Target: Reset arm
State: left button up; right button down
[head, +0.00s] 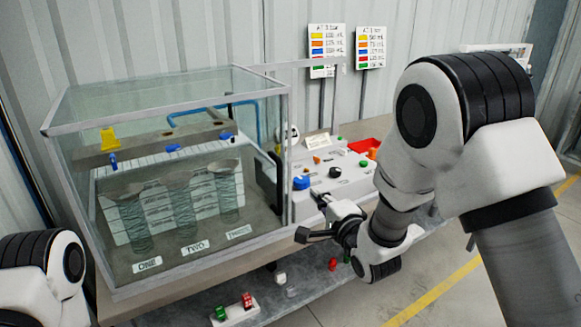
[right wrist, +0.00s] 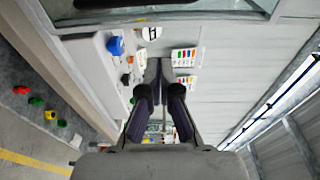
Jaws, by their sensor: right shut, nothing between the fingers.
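My right arm (head: 460,110) comes in from the right in the head view, with a white, black-banded elbow, and bends down to the front of the control panel. My right gripper (head: 306,235) is shut and empty, just right of the glass case's lower right corner. In the right wrist view its dark fingers (right wrist: 160,95) stand in front of the wall, with nothing held between them. Of my left arm, only a white and black link (head: 35,268) shows at the lower left. The left gripper is out of view.
A glass case (head: 165,90) holds three clear coiled columns labelled ONE, TWO and THREE. The grey control panel (head: 345,182) has a blue knob (head: 301,183), a black knob (head: 335,172) and a red tray (head: 364,146). Colored blocks (head: 233,309) sit on a lower shelf. Open floor lies right.

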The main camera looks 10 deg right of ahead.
jog(key=s+d+f+g+h, duration=0.1)
jog(key=s+d+f+g, duration=0.3)
jog(key=f, duration=0.6)
jog(key=s+a+f+g, duration=0.1)
jog(key=s+f, duration=0.5)
jog(key=f, duration=0.4)
jog(key=s+d+f+g+h, duration=0.1)
jog(key=s+d+f+g, duration=0.15)
jog(key=s+f, duration=0.55)
jog(key=s+f+n+g, duration=0.3)
jog(key=s+n, duration=0.2)
jog(key=s, duration=0.2)
jog(key=s+d+f+n+g, duration=0.1)
jog(key=s+f+n+g, duration=0.2)
jog(key=s+n, duration=0.2)
jog(key=s+f+n+g+h, duration=0.1)
jog(key=s+f+n+g, duration=0.3)
jog(key=s, duration=0.4)
jog(key=shift+s+d+n, duration=0.35)
jog(key=shift+s+n, duration=0.05)
jog(key=shift+n, duration=0.3)
jog(key=shift+w+d+r, duration=0.1)
